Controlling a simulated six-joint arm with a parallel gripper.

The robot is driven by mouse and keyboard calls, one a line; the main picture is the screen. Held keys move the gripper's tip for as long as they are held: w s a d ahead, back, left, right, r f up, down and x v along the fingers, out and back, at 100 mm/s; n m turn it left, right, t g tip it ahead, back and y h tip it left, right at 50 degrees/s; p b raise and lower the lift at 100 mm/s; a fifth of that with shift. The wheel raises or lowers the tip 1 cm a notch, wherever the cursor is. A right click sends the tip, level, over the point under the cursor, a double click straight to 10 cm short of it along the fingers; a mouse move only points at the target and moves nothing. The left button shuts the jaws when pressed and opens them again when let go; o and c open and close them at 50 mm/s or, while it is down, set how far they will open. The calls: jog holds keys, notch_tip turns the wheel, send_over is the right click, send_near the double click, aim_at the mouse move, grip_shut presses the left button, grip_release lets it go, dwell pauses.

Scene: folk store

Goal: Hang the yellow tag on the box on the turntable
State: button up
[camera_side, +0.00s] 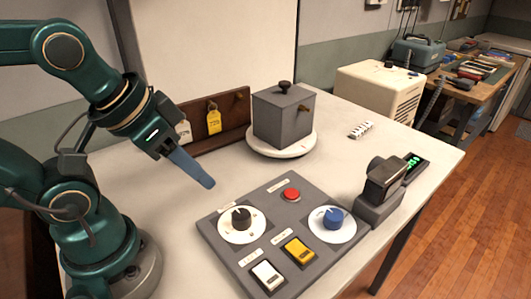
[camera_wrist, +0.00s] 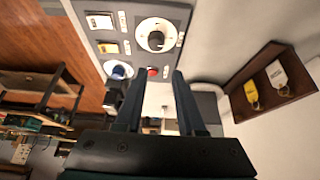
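The yellow tag (camera_side: 214,122) hangs on the brown wooden rack (camera_side: 199,141) at the back of the table. It also shows at the right of the wrist view (camera_wrist: 250,92). The grey box (camera_side: 275,121) has a dark knob on its lid and a small peg-like part on its side face. It stands on the round white turntable (camera_side: 283,154), right of the rack. My gripper (camera_side: 210,184) is in front of the rack, left of the box and apart from both. In the wrist view its two fingers (camera_wrist: 158,76) are spread with nothing between them.
A white tag (camera_side: 184,130) hangs left of the yellow one. A grey control panel (camera_side: 262,225) with knobs, switches and a red button lies in front. A dark device (camera_side: 380,190) stands at its right. Table is clear between the rack and panel.

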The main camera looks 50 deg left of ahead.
jog(key=shift+o, duration=0.4)
jog(key=o, duration=0.5)
jog(key=shift+o, duration=0.9)
jog(key=shift+s+m, duration=0.1)
jog(key=shift+m, duration=0.2)
jog(key=w+a+r+m+g+y, duration=0.1)
jog(key=w+a+r+m+y, duration=0.25)
jog(key=a+m, duration=0.35)
jog(key=m+g+y, duration=0.3)
jog(key=m+y, duration=0.6)
send_over(214, 119)
jog(key=s+d, duration=0.1)
jog(key=d, duration=0.6)
notch_tip(214, 119, down, 4)
jog(key=f, duration=0.2)
jog(key=a+f+m, duration=0.1)
jog(key=f, duration=0.2)
jog(key=f+m+g+y, duration=0.1)
jog(key=f, duration=0.2)
jog(key=shift+w+a, duration=0.4)
jog(key=shift+x, duration=2.15)
